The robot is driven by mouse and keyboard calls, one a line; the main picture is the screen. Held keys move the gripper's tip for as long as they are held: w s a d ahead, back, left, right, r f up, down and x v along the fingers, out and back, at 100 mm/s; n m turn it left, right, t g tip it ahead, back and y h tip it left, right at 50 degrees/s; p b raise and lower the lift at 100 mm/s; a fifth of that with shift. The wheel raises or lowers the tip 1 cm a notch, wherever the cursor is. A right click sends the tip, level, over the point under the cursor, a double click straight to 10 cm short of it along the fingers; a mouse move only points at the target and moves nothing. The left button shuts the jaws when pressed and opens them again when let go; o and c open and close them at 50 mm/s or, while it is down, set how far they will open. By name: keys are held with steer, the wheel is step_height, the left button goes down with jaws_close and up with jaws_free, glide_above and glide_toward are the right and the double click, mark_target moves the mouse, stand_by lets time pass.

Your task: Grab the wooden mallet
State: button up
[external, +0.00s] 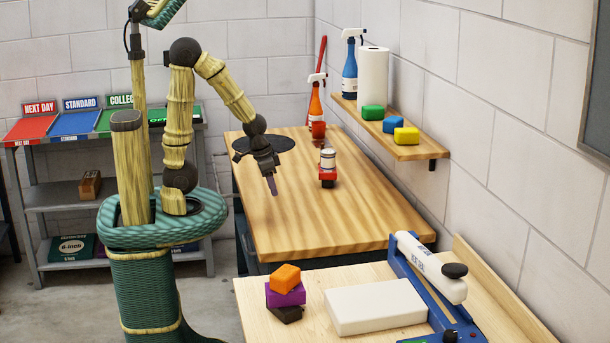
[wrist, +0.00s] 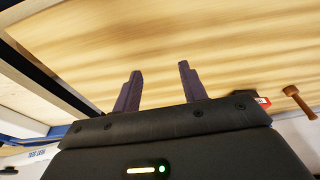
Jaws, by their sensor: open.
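A small brown wooden piece that looks like the mallet (wrist: 291,91) shows at the right edge of the wrist view, with its narrow handle pointing down and right. My gripper (external: 272,187) points down above the left part of the bench, apart from the mallet. In the wrist view its two dark fingers (wrist: 159,68) are spread, with only bare wood between them.
An orange spray bottle (external: 315,103) stands at the back. A wall shelf (external: 405,148) overhangs the right. The bench's front is clear.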

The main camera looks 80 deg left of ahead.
steer(key=w+a+n+t+y+p, duration=0.25)
steer(key=w+a+t, duration=0.45)
steer(key=w+a, duration=1)
steer(key=s+a+t, duration=0.3)
steer(key=a+t, duration=0.1)
steer(key=a, duration=0.4)
steer(key=s+a+t, duration=0.3)
steer(key=a+t, duration=0.1)
steer(key=a, duration=0.5)
steer(key=shift+s+a+f+m+p, duration=0.15)
steer(key=shift+s+a+m+p, duration=0.1)
steer(key=shift+m+p, duration=0.15)
steer(key=w+a+p, duration=0.2)
steer(key=w+p, duration=0.1)
steer(key=w, duration=0.9)
